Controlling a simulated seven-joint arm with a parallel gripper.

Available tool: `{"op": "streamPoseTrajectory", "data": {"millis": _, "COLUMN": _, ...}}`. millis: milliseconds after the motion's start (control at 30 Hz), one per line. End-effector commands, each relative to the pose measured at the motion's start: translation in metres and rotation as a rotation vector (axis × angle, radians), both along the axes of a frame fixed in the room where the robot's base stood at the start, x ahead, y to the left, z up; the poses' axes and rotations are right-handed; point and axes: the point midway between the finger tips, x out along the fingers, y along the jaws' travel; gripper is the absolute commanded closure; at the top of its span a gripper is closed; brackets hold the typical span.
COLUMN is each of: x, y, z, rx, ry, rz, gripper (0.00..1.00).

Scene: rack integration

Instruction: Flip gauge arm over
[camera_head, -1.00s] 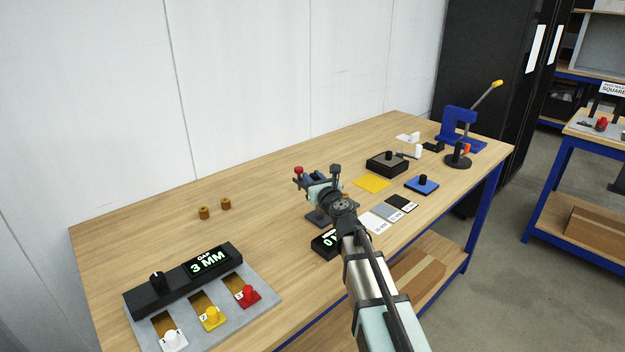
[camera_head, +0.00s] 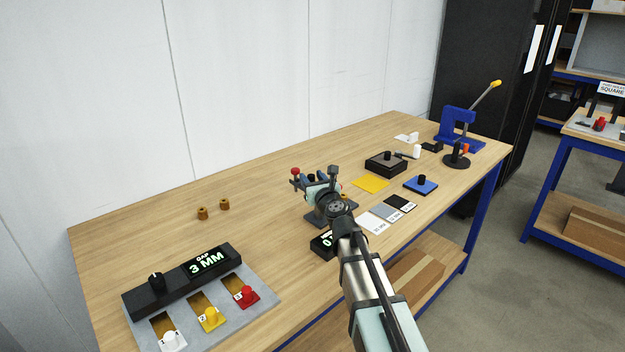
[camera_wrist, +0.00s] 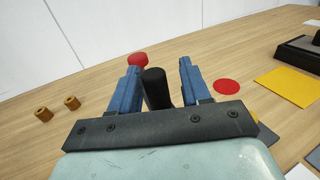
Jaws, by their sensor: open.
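The gauge stands in the middle of the bench, mostly hidden by my wrist. Its dark base (camera_head: 317,219) shows below my gripper in the head view. My gripper (camera_head: 316,180) is over the gauge, with its blue fingers apart. In the wrist view, a black knob or handle (camera_wrist: 155,88) stands between the two open fingers (camera_wrist: 160,66); I cannot tell whether either finger touches it. A red knob (camera_wrist: 137,60) shows just beyond the left fingertip, and in the head view it is left of my gripper (camera_head: 295,171). Which part is the hinged arm is unclear.
A readout box (camera_head: 322,244) sits in front of the gauge, partly behind my arm. A gap selector panel (camera_head: 207,262) with colored knobs is at front left. Two brown cylinders (camera_head: 202,213) stand at left. Cards, blocks and a blue press (camera_head: 458,122) are to the right.

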Motion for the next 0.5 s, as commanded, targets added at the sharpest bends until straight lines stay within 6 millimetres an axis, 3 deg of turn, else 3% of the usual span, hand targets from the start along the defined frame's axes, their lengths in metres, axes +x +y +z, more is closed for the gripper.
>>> {"op": "streamPoseTrajectory", "data": {"millis": 267, "x": -0.025, "y": -0.01, "z": 0.0, "rx": 0.0, "ry": 0.0, "rz": 0.0, "gripper": 0.53}}
{"op": "streamPoseTrajectory", "data": {"millis": 500, "x": -0.065, "y": -0.026, "z": 0.0, "rx": 0.0, "ry": 0.0, "rz": -0.001, "gripper": 0.53}}
